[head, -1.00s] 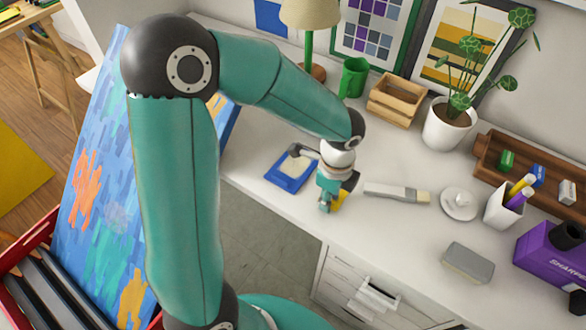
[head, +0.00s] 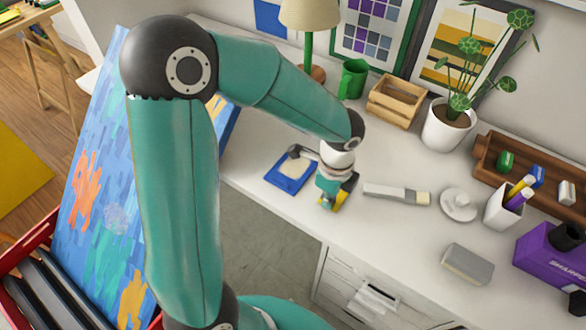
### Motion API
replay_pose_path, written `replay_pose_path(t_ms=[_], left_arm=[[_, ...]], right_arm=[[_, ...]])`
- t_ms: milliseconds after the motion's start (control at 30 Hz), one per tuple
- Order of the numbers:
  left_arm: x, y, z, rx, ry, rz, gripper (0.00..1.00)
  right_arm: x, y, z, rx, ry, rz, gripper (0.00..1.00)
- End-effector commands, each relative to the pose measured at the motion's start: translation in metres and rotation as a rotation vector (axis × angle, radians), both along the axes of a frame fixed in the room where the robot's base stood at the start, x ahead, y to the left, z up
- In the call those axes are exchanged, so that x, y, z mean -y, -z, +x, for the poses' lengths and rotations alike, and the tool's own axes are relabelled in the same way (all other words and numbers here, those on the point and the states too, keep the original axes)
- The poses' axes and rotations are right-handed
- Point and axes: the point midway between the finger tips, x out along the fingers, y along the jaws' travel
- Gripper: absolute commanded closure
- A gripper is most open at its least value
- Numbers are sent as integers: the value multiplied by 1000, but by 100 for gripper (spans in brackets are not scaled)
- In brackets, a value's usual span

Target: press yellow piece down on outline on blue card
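The blue card (head: 281,183) lies flat on the white table, with a cream-coloured patch on it. Its back edge is partly covered by a grey object. My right gripper is out of view.
A flat brush (head: 396,194) and a round white dish (head: 458,205) lie to the right. A white pen cup (head: 505,205), a grey block (head: 467,264) and a purple box (head: 553,254) stand further right. A wooden crate (head: 396,100) and green mug (head: 353,78) stand behind.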

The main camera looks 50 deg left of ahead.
Motion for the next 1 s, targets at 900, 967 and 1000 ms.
replay_pose_path(t_ms=[900, 967, 1000], left_arm=[[2, -18, -5, -1, 1, 0, 100], [2, -20, -5, -1, 1, 0, 100], [2, -20, -6, -1, 1, 0, 100]], right_arm=[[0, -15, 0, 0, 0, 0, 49], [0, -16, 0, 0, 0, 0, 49], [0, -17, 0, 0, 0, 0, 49]])
